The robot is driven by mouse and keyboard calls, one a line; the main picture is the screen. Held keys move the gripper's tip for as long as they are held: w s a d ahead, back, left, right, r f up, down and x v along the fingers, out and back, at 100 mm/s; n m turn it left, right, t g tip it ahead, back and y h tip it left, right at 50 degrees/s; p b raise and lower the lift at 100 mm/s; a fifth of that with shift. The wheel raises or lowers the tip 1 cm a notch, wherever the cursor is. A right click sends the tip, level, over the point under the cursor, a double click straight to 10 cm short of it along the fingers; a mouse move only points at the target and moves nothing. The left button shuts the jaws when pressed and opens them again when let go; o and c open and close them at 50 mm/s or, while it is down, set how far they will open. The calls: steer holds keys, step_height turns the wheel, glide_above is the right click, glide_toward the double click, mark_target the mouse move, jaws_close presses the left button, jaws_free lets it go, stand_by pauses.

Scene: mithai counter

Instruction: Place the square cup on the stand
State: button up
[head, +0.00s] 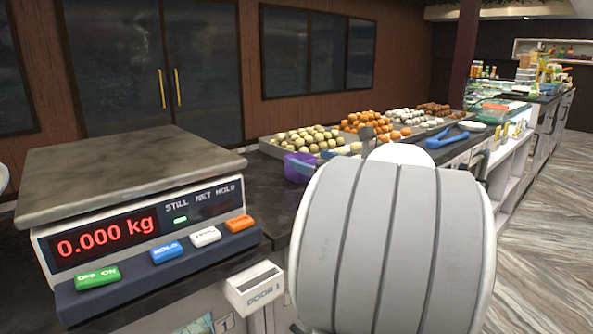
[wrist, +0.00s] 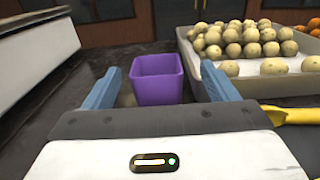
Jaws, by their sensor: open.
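The square cup (wrist: 158,82) is purple, open-topped and upright on the dark counter. In the wrist view it stands between the two blue fingers of my gripper (wrist: 160,90), which is open with space on both sides of the cup. In the head view the cup (head: 291,171) shows just past my large grey arm link, with a blue finger in front of it. The rest of my gripper is hidden there. I cannot tell which thing is the stand.
A weighing scale (head: 150,225) reading 0.000 kg fills the left. A tray (wrist: 272,86) of pale round sweets lies right of the cup, with a yellow object (wrist: 292,115) near it. More sweets and a blue object (head: 447,136) lie farther along the counter.

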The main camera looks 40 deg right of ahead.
mark_target(293, 155)
steer(key=w, duration=0.4)
steer(key=w+a+p, duration=0.1)
steer(key=w, duration=0.1)
steer(key=shift+w+f, duration=0.15)
steer(key=shift+f, duration=0.05)
steer(key=c, duration=1.1)
steer(key=shift+r, duration=0.15)
